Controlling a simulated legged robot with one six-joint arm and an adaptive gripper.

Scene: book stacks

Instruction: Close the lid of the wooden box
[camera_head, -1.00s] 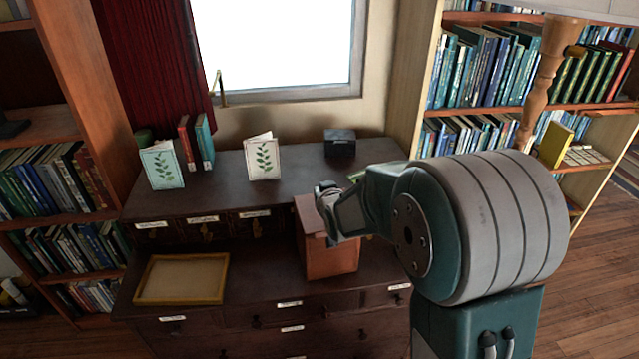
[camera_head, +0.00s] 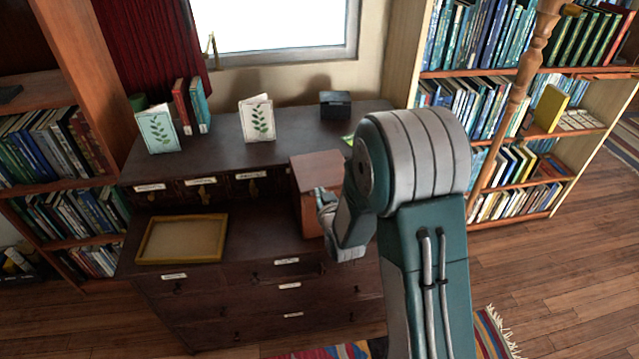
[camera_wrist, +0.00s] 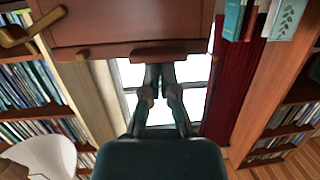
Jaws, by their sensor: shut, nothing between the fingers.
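The reddish-brown wooden box (camera_head: 308,213) stands on the dark desk, right of the yellow-framed tray. Its lid (camera_head: 318,168) shows as a flat, tilted panel over the top; I cannot tell whether it is fully down. My gripper (camera_head: 322,192) is at the front right of the box, below the lid's front edge, and covers part of the front. In the wrist view, the shut, empty fingers (camera_wrist: 160,68) point at a wooden edge of the box (camera_wrist: 130,28). I cannot tell whether they touch it.
The yellow-framed tray (camera_head: 182,239) lies left of the box on the dark desk (camera_head: 262,215). Two leaf-print cards (camera_head: 257,119) (camera_head: 157,130), some books (camera_head: 192,106) and a small dark box (camera_head: 335,105) stand on the upper shelf. Bookcases flank the desk.

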